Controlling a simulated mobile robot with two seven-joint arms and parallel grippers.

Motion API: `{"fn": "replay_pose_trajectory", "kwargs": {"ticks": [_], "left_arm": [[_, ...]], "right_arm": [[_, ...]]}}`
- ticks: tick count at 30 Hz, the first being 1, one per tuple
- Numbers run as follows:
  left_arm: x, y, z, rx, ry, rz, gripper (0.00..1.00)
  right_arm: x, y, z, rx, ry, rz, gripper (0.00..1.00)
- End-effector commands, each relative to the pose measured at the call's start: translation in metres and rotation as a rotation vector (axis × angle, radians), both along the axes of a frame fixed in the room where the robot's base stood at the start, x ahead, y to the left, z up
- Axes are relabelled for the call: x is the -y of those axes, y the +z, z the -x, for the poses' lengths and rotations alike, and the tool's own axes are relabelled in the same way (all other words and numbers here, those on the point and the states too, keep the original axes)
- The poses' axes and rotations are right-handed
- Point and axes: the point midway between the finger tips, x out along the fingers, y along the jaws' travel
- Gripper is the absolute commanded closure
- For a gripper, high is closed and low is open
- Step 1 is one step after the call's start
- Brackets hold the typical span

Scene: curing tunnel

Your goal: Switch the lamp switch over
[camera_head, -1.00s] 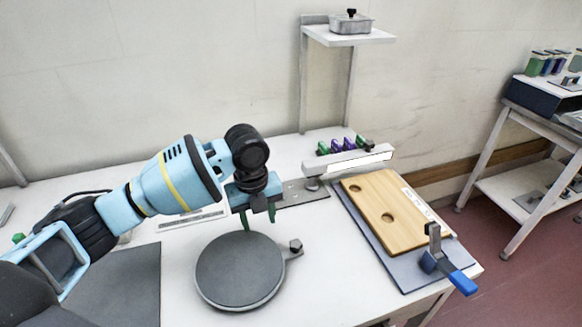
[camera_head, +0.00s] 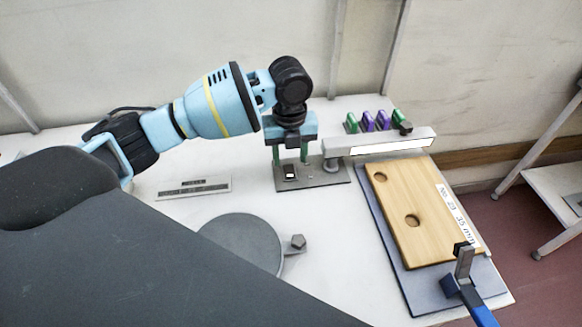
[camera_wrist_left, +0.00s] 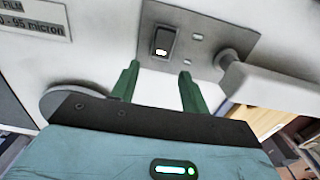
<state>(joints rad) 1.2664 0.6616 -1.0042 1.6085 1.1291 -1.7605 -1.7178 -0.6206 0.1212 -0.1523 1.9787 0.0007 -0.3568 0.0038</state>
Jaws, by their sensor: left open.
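The lamp switch (camera_head: 290,173) is a small black rocker with a white mark, set in a grey metal plate (camera_head: 325,174) on the white table. It also shows in the left wrist view (camera_wrist_left: 164,41), just beyond the fingers. The white lamp bar (camera_head: 380,142) stands on a post at the plate's right end. My left gripper (camera_head: 290,158) is open and empty, its green fingers pointing down at the switch's far side in the head view. In the left wrist view the gripper (camera_wrist_left: 158,72) has its fingers apart, with the switch ahead between their lines. I cannot tell whether they touch anything.
A round grey disc (camera_head: 236,245) with a side knob lies in front, partly hidden. Green and purple pieces (camera_head: 367,121) stand behind the lamp. A label strip (camera_head: 194,187) lies left.

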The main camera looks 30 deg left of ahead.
Motion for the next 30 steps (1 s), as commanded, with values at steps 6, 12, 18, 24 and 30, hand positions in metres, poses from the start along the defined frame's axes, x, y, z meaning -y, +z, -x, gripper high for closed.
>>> {"fn": "replay_pose_trajectory", "kwargs": {"ticks": [6, 12, 18, 24, 30], "left_arm": [[0.000, -0.035, 0.001, -0.003, -0.001, -0.001, 0.55], [0.000, -0.052, 0.001, -0.001, -0.002, 0.000, 0.55], [0.000, -0.056, 0.000, 0.001, -0.002, 0.000, 0.55], [0.000, -0.055, 0.000, 0.001, -0.002, 0.001, 0.62], [0.000, -0.055, 0.000, 0.000, -0.002, 0.000, 0.89]], "right_arm": [[-0.001, -0.002, -0.002, 0.001, -0.004, -0.004, 0.51], [-0.003, -0.002, -0.002, 0.001, -0.010, -0.009, 0.51], [-0.004, -0.002, -0.003, 0.002, -0.010, -0.009, 0.51], [-0.003, -0.001, -0.003, 0.003, -0.008, -0.008, 0.51], [-0.002, -0.001, -0.003, 0.003, -0.004, -0.004, 0.51]]}}
